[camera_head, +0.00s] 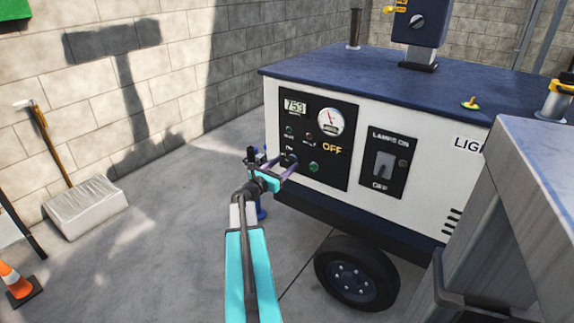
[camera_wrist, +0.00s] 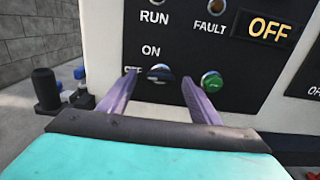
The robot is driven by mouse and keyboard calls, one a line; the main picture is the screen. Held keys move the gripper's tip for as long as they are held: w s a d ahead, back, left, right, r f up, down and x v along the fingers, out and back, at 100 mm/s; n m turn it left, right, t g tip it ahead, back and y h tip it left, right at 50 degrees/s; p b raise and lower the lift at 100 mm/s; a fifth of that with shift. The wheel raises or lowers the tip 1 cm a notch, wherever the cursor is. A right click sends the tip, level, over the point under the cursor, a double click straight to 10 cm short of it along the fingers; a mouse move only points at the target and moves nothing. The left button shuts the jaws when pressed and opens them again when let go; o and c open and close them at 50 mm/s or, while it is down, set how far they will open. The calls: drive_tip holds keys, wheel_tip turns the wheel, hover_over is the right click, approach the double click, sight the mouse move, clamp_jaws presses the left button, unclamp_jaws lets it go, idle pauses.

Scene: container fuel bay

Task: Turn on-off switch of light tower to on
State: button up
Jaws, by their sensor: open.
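The light tower is a white box with a dark blue top (camera_head: 400,82). Its black control panel (camera_head: 338,168) carries a gauge, a meter reading 753 and a display (camera_wrist: 268,27) that reads OFF. In the head view my gripper (camera_head: 281,163) is at the panel's lower left.
A green button (camera_wrist: 212,82) sits close to the right finger. A lamps switch (camera_head: 384,164) is further right on its own plate. A wheel (camera_head: 352,277) is below. A grey cabinet (camera_head: 545,165) stands at the right; a cone (camera_head: 18,282) and shovel (camera_head: 85,210) are left.

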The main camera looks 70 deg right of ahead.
sight(292, 160)
drive_tip(key=shift+x, duration=1.35)
drive_tip(key=shift+c, duration=0.2)
